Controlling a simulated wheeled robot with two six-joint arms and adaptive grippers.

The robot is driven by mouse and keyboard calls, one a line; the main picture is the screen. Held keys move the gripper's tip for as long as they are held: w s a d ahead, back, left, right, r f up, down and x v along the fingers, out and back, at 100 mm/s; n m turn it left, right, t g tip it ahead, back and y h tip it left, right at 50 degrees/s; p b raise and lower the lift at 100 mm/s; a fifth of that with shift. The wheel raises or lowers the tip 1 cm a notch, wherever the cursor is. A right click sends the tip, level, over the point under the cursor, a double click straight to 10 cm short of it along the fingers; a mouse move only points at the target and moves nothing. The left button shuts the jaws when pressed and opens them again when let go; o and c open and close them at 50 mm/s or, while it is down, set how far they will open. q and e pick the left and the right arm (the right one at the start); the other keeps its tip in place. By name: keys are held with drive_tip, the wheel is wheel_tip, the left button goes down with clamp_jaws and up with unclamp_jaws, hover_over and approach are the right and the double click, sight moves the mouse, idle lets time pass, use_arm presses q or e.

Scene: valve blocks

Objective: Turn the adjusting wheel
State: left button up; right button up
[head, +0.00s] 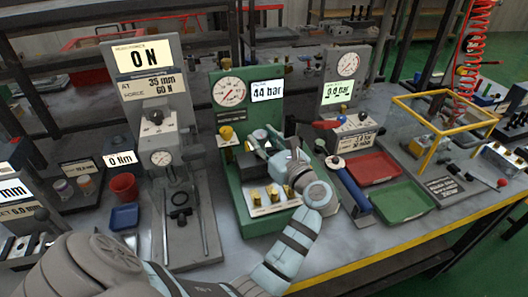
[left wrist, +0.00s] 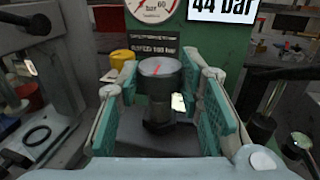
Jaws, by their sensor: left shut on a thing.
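In the head view the gripper largely hides the wheel. The block's dial (head: 229,92) has a red needle, and its display (head: 267,91) reads 44 bar. My right gripper is not in view.
A yellow knob (head: 226,133) sits left of the wheel, and brass fittings (head: 273,193) stand in front. A grey force tester (head: 150,100) rises at left. A blue-handled tool (head: 352,190), a red tray (head: 372,168) and a green tray (head: 402,201) lie at right.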

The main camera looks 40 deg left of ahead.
sight(263, 137)
use_arm(q)
drive_tip(key=shift+n+g+b, duration=0.4)
drive_tip(key=shift+g+b, duration=0.1)
drive_tip(key=shift+g, duration=0.1)
drive_tip(key=o, duration=1.2)
drive_tip(key=shift+a, duration=0.15)
drive_tip(key=shift+c, duration=0.2)
wheel_tip(263, 137, up, 10)
drive_tip(key=shift+r, duration=0.1)
